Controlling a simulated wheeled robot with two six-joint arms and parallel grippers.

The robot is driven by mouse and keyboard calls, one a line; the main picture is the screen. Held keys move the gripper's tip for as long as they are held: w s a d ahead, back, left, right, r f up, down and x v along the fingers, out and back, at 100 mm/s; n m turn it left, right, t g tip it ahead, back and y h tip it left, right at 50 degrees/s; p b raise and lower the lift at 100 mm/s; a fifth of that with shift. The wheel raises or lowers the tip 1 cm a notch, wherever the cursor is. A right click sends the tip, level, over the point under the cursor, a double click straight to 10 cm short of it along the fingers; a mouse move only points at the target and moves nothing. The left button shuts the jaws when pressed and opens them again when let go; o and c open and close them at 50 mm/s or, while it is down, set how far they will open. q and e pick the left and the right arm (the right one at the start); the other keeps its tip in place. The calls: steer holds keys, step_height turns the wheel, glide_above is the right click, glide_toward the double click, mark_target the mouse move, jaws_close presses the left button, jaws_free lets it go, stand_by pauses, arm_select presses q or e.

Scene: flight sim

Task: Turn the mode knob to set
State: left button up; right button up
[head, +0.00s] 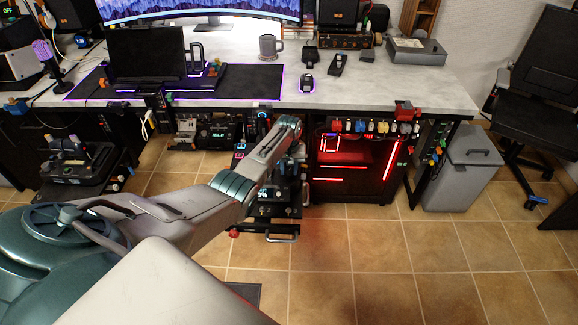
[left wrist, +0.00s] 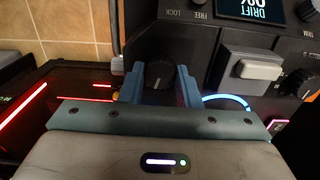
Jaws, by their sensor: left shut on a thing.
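A dark round knob (left wrist: 158,76) with a pale pointer line sits on the black control panel (left wrist: 190,45) in the left wrist view. My left gripper (left wrist: 159,84) has its two blue fingers on either side of this knob and is shut on it. In the head view my left arm reaches to the black panel stack (head: 285,195) under the desk, and the arm hides the knob there. My right gripper is not in view.
A block with a pale grey lever or switch (left wrist: 255,70), another knob (left wrist: 299,82) and a screen reading DRIFT (left wrist: 262,8) share the panel. A red-lit case (head: 355,165) stands right of the stack. The tiled floor (head: 400,270) in front is clear.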

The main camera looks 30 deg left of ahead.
arm_select(q)
steer(key=m+p, duration=0.1)
steer(key=m, duration=0.3)
steer(key=shift+r+m, duration=0.1)
steer(key=shift+m, duration=0.2)
steer(key=m, duration=0.4)
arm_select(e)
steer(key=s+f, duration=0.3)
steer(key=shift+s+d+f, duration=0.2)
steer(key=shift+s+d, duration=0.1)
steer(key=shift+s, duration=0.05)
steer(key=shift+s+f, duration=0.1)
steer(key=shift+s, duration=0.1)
arm_select(q)
steer(key=o, duration=1)
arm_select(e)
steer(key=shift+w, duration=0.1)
arm_select(q)
steer(key=shift+p, duration=0.3)
